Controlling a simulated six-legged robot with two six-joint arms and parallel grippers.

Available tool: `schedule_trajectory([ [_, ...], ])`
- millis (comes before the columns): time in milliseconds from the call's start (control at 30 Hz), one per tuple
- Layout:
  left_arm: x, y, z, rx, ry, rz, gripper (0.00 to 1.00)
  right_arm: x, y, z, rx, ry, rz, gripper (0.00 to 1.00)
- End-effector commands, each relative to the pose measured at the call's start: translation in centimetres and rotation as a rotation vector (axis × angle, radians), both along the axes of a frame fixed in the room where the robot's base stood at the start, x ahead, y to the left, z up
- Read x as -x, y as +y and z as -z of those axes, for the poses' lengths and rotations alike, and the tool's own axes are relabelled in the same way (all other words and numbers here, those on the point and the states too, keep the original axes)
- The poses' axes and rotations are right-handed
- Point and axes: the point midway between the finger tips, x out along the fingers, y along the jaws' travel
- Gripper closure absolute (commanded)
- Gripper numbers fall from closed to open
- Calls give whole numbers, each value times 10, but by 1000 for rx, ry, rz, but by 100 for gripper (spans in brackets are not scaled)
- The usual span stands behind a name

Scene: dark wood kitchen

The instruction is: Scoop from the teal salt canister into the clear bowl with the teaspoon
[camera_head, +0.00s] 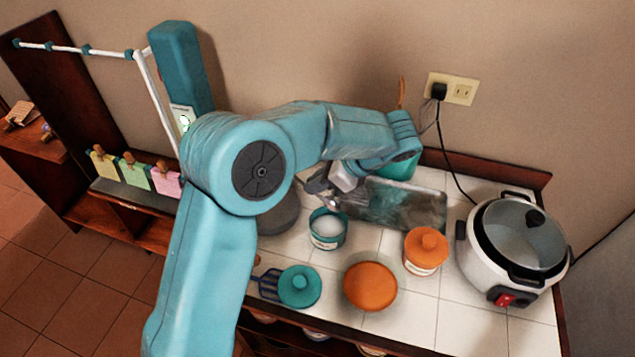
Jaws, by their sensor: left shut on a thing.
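The teal salt canister (327,242) stands open on the white tiles, with white salt showing inside. My left gripper (322,188) is just above and behind its rim, shut on what appears to be the teaspoon (333,204). Only a small bit of the spoon shows, and I cannot tell whether its tip is in the salt. The clear bowl (398,285) seems to be the faint see-through rim around a round orange mass, to the right and nearer the front. A teal knobbed lid (299,287) lies left of it. My right gripper is not in view.
An orange-lidded canister (426,252) stands right of the salt, and a rice cooker (513,247) stands at the far right. A shiny metal tray (420,207) lies behind. A dark blue slotted utensil (266,283) touches or passes by the teal lid. Bare tiles show at the front right.

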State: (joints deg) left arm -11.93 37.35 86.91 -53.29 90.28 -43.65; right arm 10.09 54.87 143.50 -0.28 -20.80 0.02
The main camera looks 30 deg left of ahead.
Motion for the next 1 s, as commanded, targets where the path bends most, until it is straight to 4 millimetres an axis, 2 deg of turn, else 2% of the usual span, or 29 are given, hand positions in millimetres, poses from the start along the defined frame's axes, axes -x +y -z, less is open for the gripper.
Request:
schedule_trajectory([
  [267, 4, 1, 4, -4, 0, 8, 100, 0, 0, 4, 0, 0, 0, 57],
  [1000, 2, 0, 77, -4, 1, 7, 100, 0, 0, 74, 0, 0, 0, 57],
])
